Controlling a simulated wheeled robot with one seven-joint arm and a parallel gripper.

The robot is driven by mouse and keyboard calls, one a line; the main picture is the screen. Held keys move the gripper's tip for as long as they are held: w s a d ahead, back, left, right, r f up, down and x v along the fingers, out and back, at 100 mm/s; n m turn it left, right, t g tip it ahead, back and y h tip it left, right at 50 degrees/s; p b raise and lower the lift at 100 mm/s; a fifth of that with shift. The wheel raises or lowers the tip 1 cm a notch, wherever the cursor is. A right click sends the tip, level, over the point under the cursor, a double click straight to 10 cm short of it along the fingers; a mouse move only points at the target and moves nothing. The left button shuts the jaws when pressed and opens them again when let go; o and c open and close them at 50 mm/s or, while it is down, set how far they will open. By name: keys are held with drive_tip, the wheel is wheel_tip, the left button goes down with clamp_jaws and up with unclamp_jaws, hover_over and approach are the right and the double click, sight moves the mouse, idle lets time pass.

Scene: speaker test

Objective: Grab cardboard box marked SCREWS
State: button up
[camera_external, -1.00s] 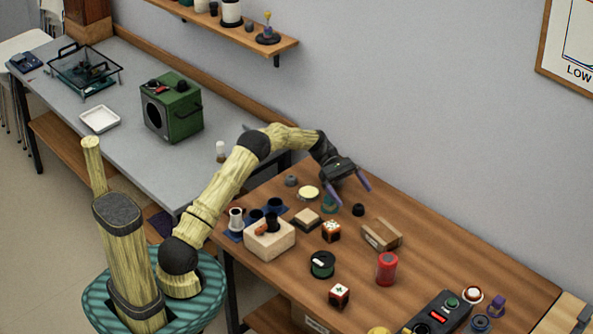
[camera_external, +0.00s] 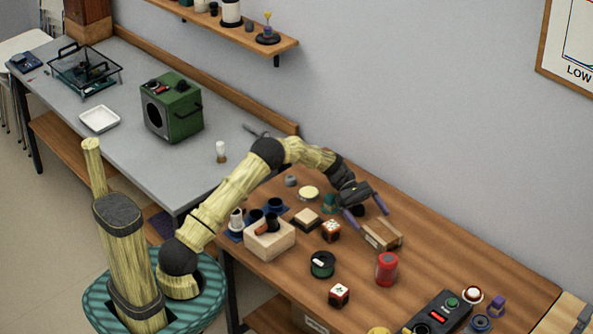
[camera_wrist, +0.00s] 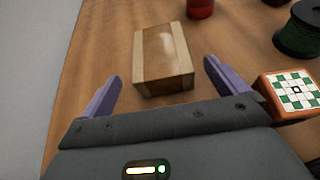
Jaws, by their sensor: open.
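A small brown cardboard box (camera_external: 381,236) lies on the wooden table, towards its wall side. In the wrist view the box (camera_wrist: 163,60) is straight ahead, between the lines of my two fingers and just beyond their tips. No lettering on it is legible. My gripper (camera_external: 370,215) is open and empty, above the table at the box's far left edge. In the wrist view its purple fingers (camera_wrist: 160,78) are spread wider than the box and do not appear to touch it.
Bare tabletop extends right of the box.

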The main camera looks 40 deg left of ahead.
sight(374, 223)
drive_tip(key=x, duration=0.4)
drive_tip(key=shift+s+d+f, duration=0.1)
drive_tip(key=shift+d+f, duration=0.05)
drive_tip(key=shift+d, duration=0.2)
drive_tip(key=shift+c, duration=0.5)
drive_tip(key=c, duration=0.9)
